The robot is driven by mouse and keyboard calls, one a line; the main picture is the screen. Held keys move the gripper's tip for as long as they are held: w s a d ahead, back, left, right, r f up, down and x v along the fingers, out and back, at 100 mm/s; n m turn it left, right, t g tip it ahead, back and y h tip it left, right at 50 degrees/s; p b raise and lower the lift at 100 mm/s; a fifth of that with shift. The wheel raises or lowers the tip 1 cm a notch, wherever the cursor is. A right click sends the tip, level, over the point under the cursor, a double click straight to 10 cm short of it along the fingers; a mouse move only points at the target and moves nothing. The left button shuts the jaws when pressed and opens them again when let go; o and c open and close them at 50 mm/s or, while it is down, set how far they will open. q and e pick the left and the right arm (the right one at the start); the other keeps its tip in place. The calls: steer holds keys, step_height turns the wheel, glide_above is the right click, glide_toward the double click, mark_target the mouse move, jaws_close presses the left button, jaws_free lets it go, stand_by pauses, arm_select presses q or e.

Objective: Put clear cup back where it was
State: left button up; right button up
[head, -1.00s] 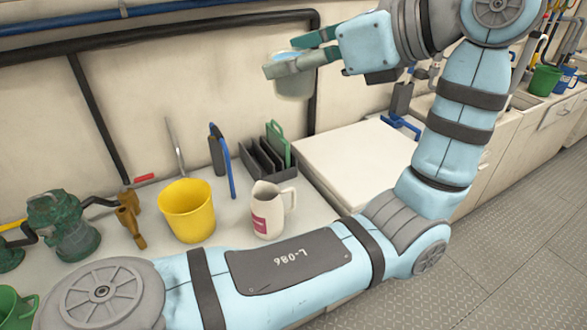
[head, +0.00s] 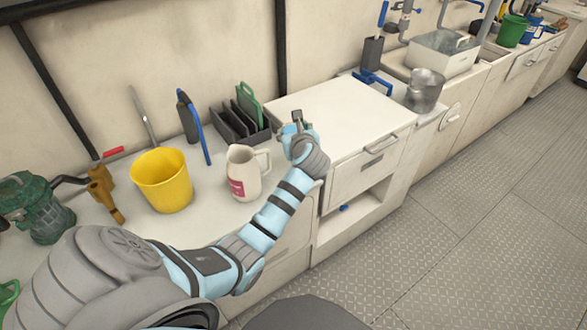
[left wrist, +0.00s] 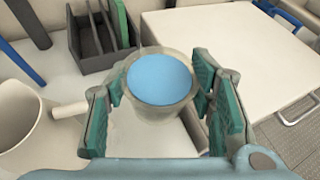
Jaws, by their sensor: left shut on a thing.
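The clear cup (left wrist: 146,108) is a cloudy see-through cup with a blue surface inside, seen from above in the left wrist view. My left gripper (left wrist: 160,104) is shut on it, with a green-padded finger on each side. In the head view my left gripper (head: 296,126) is at the front left corner of the raised white counter top, right of the white pitcher (head: 240,178). The cup is mostly hidden there by my gripper and arm. I cannot tell whether the cup touches the surface below. My right gripper is not in view.
A dark rack (head: 232,124) with upright boards stands behind the gripper. A yellow bucket (head: 161,184) is farther left. The raised white top (head: 345,112) is bare. A metal bucket (head: 425,90) stands right of it.

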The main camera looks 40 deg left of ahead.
arm_select(q)
step_height(320, 180, down, 10)
steer(key=b, duration=0.2)
steer(key=shift+r+b, duration=0.2)
steer(key=shift+b, duration=0.1)
steer(key=shift+f+b, duration=0.8)
steer(key=shift+f, duration=1.1)
steer(key=shift+f, duration=0.1)
steer(key=shift+f, duration=0.1)
steer(key=o, duration=1)
